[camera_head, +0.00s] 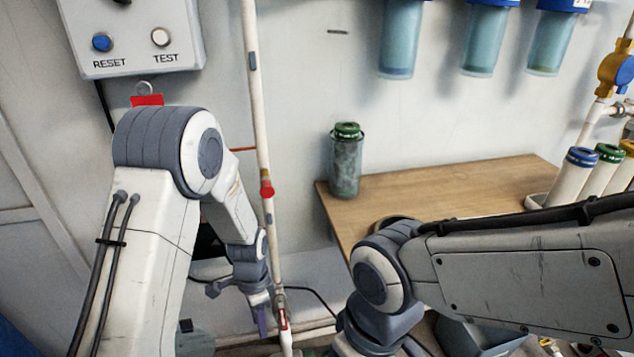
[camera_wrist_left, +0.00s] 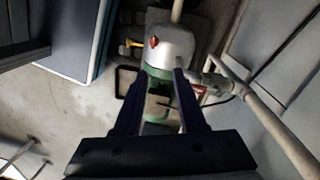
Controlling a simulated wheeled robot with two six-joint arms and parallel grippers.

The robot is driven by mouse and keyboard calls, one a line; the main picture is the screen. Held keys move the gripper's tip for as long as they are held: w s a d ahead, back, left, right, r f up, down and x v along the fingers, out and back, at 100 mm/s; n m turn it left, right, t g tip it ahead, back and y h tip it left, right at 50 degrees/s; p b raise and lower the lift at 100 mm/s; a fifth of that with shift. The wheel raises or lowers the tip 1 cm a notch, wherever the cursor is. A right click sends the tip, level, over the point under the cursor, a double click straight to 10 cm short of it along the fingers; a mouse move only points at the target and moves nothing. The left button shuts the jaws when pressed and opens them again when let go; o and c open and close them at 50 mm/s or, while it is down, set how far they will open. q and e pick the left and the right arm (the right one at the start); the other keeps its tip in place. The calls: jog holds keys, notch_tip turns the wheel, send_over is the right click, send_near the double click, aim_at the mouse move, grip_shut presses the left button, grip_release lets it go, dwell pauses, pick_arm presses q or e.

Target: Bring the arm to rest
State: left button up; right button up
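My left gripper (camera_head: 262,320) hangs low beside the thin white vertical pipe (camera_head: 263,150) in the head view, fingers pointing down. In the left wrist view the left gripper (camera_wrist_left: 161,75) has its two dark fingers apart. A white and green fitting (camera_wrist_left: 168,50) with a red part shows between and beyond the fingertips; I cannot tell any contact. My right arm (camera_head: 530,275) reaches in from the right over the wooden table's front, bent downward at a grey joint (camera_head: 378,275). The right gripper's fingers do not show.
A wooden table (camera_head: 430,200) holds a dark jar with a green lid (camera_head: 345,160) and white capped tubes (camera_head: 572,178). A control box (camera_head: 130,40) and blue-topped filter housings (camera_head: 400,40) hang on the wall. In the left wrist view, bare floor (camera_wrist_left: 60,110) lies at left.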

pick_arm(q)
jog(key=s+d+r+n, duration=0.1)
jog(key=s+d+r, duration=0.3)
jog(key=r, duration=0.2)
jog(key=s+d+r+n, duration=0.1)
jog(key=s+d+r, duration=0.2)
jog(key=r, duration=0.3)
jog(key=s+d+r+n+t+h, duration=0.1)
jog(key=s+r, duration=0.3)
jog(key=s, duration=0.3)
jog(key=s+d+r+n, duration=0.1)
jog(key=s+r+n, duration=0.1)
jog(key=s+r, duration=0.3)
notch_tip(320, 180, up, 18)
jog(key=s+p, duration=0.1)
jog(key=p, duration=1.8)
jog(key=shift+s+r, duration=0.15)
jog(key=shift+r, duration=0.1)
jog(key=shift+a, duration=0.1)
jog(key=shift+s, duration=0.1)
